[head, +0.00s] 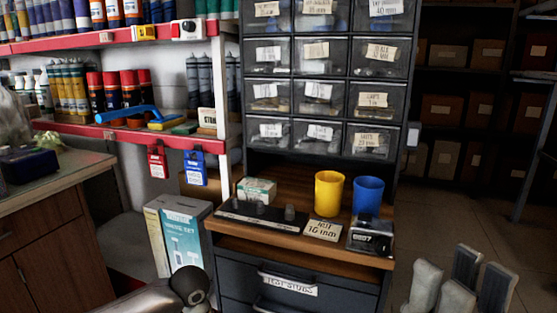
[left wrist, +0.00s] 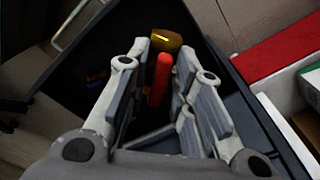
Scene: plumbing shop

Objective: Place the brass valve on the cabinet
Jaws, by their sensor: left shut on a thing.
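The brass valve (left wrist: 167,41) shows in the left wrist view as a shiny yellow body with a red lever (left wrist: 160,80). My left gripper (left wrist: 162,52) has its fingers on either side of it and is shut on it. Part of the valve is hidden between the fingers. In the head view I see neither the valve nor the left fingers; only a piece of my left arm shows at the bottom. The cabinet (head: 325,283) is dark with a wooden top, in the middle of the head view. My right gripper (head: 462,285) is open and empty at the bottom right.
On the cabinet top are a yellow cup (head: 328,193), a blue cup (head: 367,197), a black box (head: 371,236), a label card (head: 323,230), a small carton (head: 257,190) and a dark strip (head: 262,214). Labelled drawers rise behind. A dark hollow (left wrist: 100,55) lies under my left gripper.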

